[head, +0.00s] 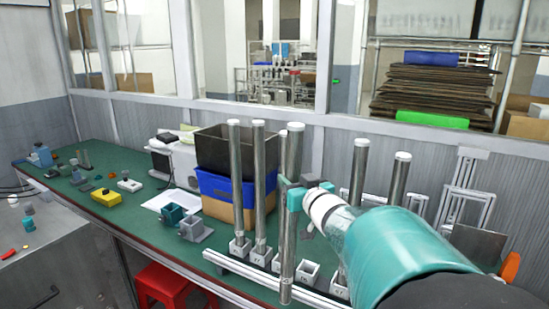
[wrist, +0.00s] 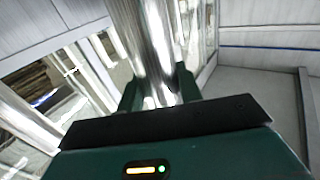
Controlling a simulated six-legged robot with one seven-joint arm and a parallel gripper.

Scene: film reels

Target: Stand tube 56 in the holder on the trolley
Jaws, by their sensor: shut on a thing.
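My gripper (head: 290,197) is shut on a shiny metal tube (head: 287,245) with a pale cap. The tube hangs nearly upright, slightly tilted, its lower end in front of the holder rail at the table's front edge. In the wrist view the tube (wrist: 148,45) runs between the teal fingers. No number is readable on it, so I cannot confirm it is tube 56. On the rail, an open square holder (head: 307,273) is empty, just right of the held tube's lower part. I cannot make out a trolley with a holder for certain.
Other tubes stand in holders: two at left (head: 235,180) (head: 259,185) and two at right (head: 360,170) (head: 400,180). Stacked bins (head: 225,187) stand behind. A red stool (head: 165,283) is below the table. A grey surface (head: 45,250) lies at far left.

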